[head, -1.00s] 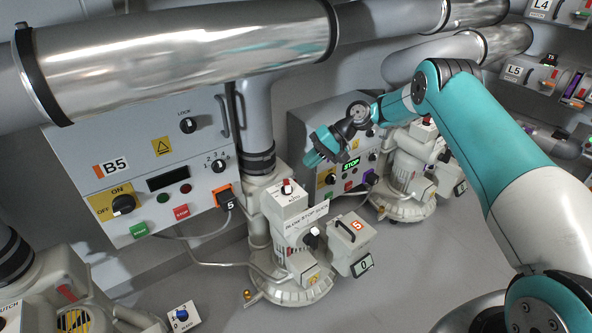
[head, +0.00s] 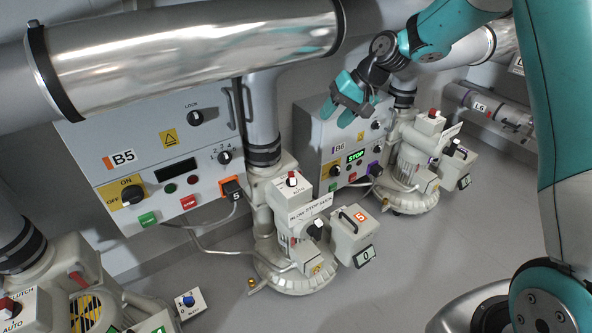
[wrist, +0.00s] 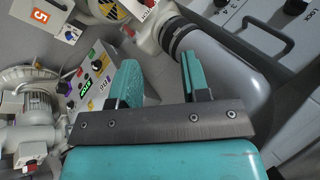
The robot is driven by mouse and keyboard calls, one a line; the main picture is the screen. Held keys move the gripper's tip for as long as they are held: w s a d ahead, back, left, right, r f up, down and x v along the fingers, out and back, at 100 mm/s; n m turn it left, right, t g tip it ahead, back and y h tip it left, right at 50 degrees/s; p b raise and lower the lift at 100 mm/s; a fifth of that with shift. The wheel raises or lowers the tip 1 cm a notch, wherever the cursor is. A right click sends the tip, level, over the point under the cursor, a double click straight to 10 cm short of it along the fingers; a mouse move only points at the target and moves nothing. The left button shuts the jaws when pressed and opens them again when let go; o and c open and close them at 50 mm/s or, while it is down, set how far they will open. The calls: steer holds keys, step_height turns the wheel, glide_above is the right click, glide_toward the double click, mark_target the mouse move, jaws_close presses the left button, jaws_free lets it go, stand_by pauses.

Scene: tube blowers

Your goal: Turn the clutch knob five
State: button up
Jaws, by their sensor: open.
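The number-five blower (head: 283,265) stands in the middle of the head view, in front of panel B5. A small red-and-white knob (head: 291,180) sits on its top block, with AUTO readable below it; it is likely clutch knob five, but its upper lettering is too small to read. My gripper (head: 337,115) is open and empty, in the air above and right of this knob, in front of the B6 panel. In the wrist view my two teal fingers (wrist: 160,62) are apart with nothing between them. A red patch (wrist: 149,3) at the top edge may be the same knob.
Panel B5 (head: 165,160) and panel B6 (head: 335,140) stand behind the blowers. A black knob (head: 315,230) and a box marked 5 (head: 352,235) are on the blower's right side. Large metal pipes (head: 190,55) run overhead.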

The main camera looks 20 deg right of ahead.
steer(key=s+a+r+n+h, duration=0.1)
steer(key=s+a+r+n, duration=0.15)
steer(key=s, duration=0.55)
steer(key=s+a+r+n+h, duration=0.1)
steer(key=s+a+r, duration=0.15)
steer(key=s, duration=0.65)
steer(key=s+a+r+n+h, duration=0.15)
steer(key=s+a, duration=0.25)
steer(key=s, duration=0.4)
steer(key=m+t+h+b, duration=0.1)
steer(key=m+t+h, duration=0.1)
steer(key=m+h, duration=0.15)
glide_above(292, 175)
steer(key=s, duration=0.7)
step_height(292, 175, down, 10)
steer(key=shift+m, duration=0.25)
steer(key=b+x, duration=0.1)
steer(key=x, duration=0.4)
steer(key=b+x, duration=0.1)
steer(key=x, duration=0.5)
steer(key=a+b+x, duration=0.1)
steer(key=b+x, duration=0.1)
steer(key=x, duration=0.4)
steer(key=shift+w+a+f, duration=0.1)
steer(key=shift+f, duration=0.05)
steer(key=shift+y, duration=0.3)
jaws_close()
